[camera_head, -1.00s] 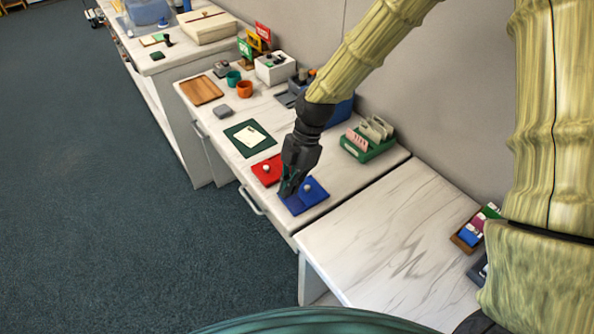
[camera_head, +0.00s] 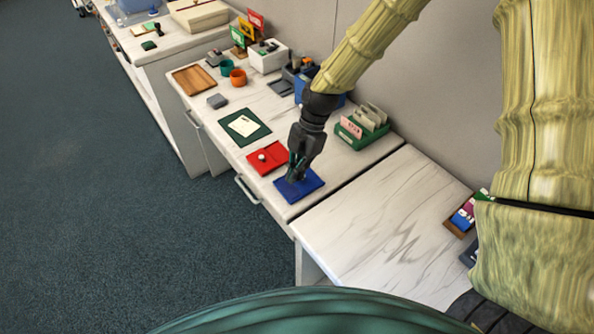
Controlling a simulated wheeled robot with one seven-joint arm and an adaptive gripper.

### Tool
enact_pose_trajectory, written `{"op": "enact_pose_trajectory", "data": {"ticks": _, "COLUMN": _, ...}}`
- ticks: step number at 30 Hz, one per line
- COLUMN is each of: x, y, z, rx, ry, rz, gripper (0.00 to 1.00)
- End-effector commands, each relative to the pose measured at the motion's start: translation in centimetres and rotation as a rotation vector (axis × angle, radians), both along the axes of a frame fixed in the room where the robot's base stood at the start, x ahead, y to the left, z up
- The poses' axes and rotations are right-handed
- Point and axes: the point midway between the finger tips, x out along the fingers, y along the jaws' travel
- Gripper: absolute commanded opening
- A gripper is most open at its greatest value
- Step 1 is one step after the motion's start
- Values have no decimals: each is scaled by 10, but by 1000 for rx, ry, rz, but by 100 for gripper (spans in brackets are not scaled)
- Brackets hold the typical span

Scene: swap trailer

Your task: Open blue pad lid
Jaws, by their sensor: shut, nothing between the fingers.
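The blue pad (camera_head: 301,188) lies flat on the white marbled counter, near its front edge and right end. My gripper (camera_head: 295,178) points down at the pad's upper left part, with its fingertips at or just above the surface. The fingers look closed and hold nothing. The pad's light knob, seen a second ago, is hidden behind the gripper now. I cannot tell whether the fingers touch the lid. The red pad (camera_head: 267,157) with a white knob (camera_head: 262,156) lies beside it to the upper left.
A dark green mat (camera_head: 244,127) with a pale card lies beyond the red pad. A green card holder (camera_head: 362,128) stands at the back right. A drawer handle (camera_head: 246,190) juts from the counter front. The nearer counter (camera_head: 385,220) is mostly bare.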

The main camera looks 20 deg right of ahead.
Motion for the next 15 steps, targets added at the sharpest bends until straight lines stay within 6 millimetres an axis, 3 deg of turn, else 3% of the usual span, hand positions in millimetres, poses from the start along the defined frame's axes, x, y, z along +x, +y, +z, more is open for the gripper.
{"op": "enact_pose_trajectory", "data": {"ticks": 6, "x": 4, "y": -11, "z": 1, "rx": 1, "ry": 1, "rz": -1, "gripper": 0}}
{"op": "enact_pose_trajectory", "data": {"ticks": 15, "x": 3, "y": -10, "z": 1, "rx": 0, "ry": 0, "rz": 0, "gripper": 0}}
